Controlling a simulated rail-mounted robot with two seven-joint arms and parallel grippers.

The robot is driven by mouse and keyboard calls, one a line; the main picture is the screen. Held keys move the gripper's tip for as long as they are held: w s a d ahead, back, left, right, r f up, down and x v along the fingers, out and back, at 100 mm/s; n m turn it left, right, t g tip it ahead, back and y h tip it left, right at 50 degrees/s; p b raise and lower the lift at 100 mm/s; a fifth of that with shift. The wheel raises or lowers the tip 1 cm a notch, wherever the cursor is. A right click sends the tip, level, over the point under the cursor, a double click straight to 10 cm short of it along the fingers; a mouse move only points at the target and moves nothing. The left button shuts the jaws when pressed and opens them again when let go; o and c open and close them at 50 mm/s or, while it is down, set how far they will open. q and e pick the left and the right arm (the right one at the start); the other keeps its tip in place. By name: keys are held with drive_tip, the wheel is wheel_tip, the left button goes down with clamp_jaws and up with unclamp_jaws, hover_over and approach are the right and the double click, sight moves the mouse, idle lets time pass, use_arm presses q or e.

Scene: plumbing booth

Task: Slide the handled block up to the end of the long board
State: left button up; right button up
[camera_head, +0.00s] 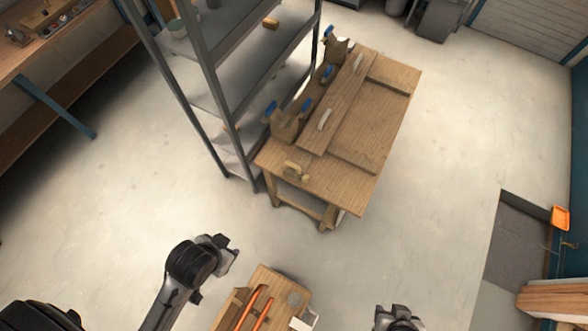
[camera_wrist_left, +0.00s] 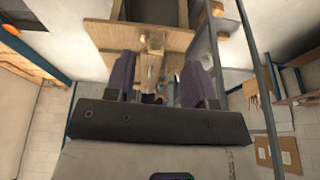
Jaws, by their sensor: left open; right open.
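A wooden workbench (camera_head: 350,185) stands past my arms in the head view. The long board (camera_head: 345,88) lies lengthwise on it, with two pale handles on top. A small light block with a handle (camera_head: 296,170) sits near the bench's close end, apart from the board's near end. My left gripper (camera_head: 226,258) is over the floor, short of the bench; its fingers (camera_wrist_left: 157,80) stand apart and empty in the left wrist view. My right gripper (camera_head: 396,318) is at the bottom edge, partly cut off, far from the block, with nothing seen in it.
Brown fixtures with blue handles (camera_head: 284,122) line the bench's left side. A grey metal shelf (camera_head: 215,85) stands close on that side. A small wooden stand with orange-handled tools (camera_head: 255,305) is between my grippers. The floor right of the bench (camera_head: 455,130) is clear.

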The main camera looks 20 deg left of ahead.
use_arm(q)
drive_tip(key=shift+w+f, duration=0.15)
drive_tip(key=m+t+b, duration=0.7)
drive_tip(key=t+b, duration=0.1)
drive_tip(key=b, duration=3.6)
hover_over(292, 164)
drive_tip(key=s+a, duration=0.2)
drive_tip(key=a, duration=0.1)
wheel_tip(292, 164, down, 3)
drive_tip(key=w+a+f+m+g+h, duration=0.1)
drive_tip(key=a+f+m+g, duration=0.1)
drive_tip(key=f+g, duration=0.35)
drive_tip(key=w+a+f+m+g+h, duration=0.1)
drive_tip(key=a+f+m+g, duration=0.15)
drive_tip(key=f, duration=0.65)
drive_tip(key=d+f+m+h+b, duration=0.1)
drive_tip(key=d+f+m, duration=0.1)
drive_tip(key=f, duration=0.2)
drive_tip(key=d+f+m+g+b, duration=0.1)
drive_tip(key=d+f+m+b, duration=0.1)
drive_tip(key=f, duration=0.2)
drive_tip(key=d+f+m+g+h+b, duration=0.1)
drive_tip(key=d+f+m, duration=0.1)
drive_tip(key=f, duration=0.2)
drive_tip(key=shift+s+d+m+h, duration=0.25)
drive_tip(key=shift+d+h, duration=0.05)
drive_tip(key=shift+w+d+f+b, duration=0.1)
drive_tip(key=shift+d+f+b, duration=0.25)
drive_tip(key=shift+f, duration=0.2)
